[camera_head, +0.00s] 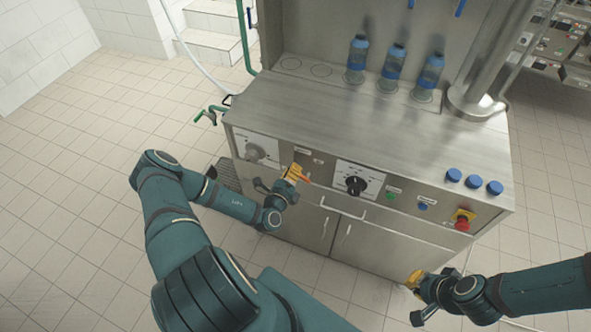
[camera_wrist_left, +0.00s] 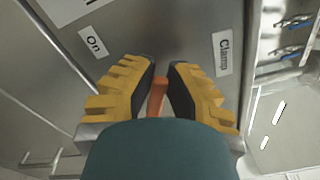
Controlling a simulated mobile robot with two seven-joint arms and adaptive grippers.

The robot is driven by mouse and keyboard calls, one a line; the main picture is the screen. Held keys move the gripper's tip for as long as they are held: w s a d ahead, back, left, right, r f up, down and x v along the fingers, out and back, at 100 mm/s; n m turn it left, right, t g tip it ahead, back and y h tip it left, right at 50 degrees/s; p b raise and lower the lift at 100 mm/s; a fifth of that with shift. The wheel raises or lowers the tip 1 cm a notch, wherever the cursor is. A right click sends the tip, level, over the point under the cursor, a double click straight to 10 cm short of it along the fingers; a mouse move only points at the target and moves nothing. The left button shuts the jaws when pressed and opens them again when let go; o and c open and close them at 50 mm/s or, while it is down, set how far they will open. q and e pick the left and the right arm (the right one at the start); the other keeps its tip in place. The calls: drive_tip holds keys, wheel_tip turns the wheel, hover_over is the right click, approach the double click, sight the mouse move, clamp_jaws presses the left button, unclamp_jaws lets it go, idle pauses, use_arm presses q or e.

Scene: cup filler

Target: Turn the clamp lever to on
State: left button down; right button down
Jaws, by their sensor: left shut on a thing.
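The orange clamp lever (camera_wrist_left: 157,97) shows in the left wrist view between the yellow fingers of my left gripper (camera_wrist_left: 161,75). An "On" label (camera_wrist_left: 93,41) is to its left and a "Clamp" label (camera_wrist_left: 223,53) to its right. In the head view my left gripper (camera_head: 294,172) is at the front panel of the steel machine (camera_head: 330,115), shut on the lever, whose orange tip (camera_head: 306,181) shows beside the fingers. The lever's base is hidden. My right gripper (camera_head: 415,279) is low at the right, away from the panel; its finger opening is unclear.
A grey dial (camera_head: 255,151) is left of the lever and a black dial (camera_head: 356,185) right of it. A red emergency button (camera_head: 463,220) is further right. Blue bottles (camera_head: 393,63) stand at the back. A handle (camera_head: 343,207) is below the panel.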

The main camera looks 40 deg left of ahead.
use_arm(q)
drive_tip(key=shift+s+a+f+n+b, duration=0.1)
drive_tip(key=shift+f+n+b, duration=0.25)
drive_tip(key=shift+n, duration=0.6)
drive_tip(key=shift+w+a+f+n+b, duration=0.15)
drive_tip(key=shift+f+n, duration=0.45)
drive_tip(key=shift+n, duration=0.4)
drive_tip(key=shift+s+a+f+n+b, duration=0.2)
drive_tip(key=shift+f+n, duration=0.25)
drive_tip(key=shift+n, duration=0.5)
drive_tip(key=shift+d, duration=0.1)
drive_tip(key=c, duration=1)
unclamp_jaws()
drive_tip(key=shift+o, duration=0.2)
drive_tip(key=v, duration=1.2)
drive_tip(key=shift+d, duration=0.1)
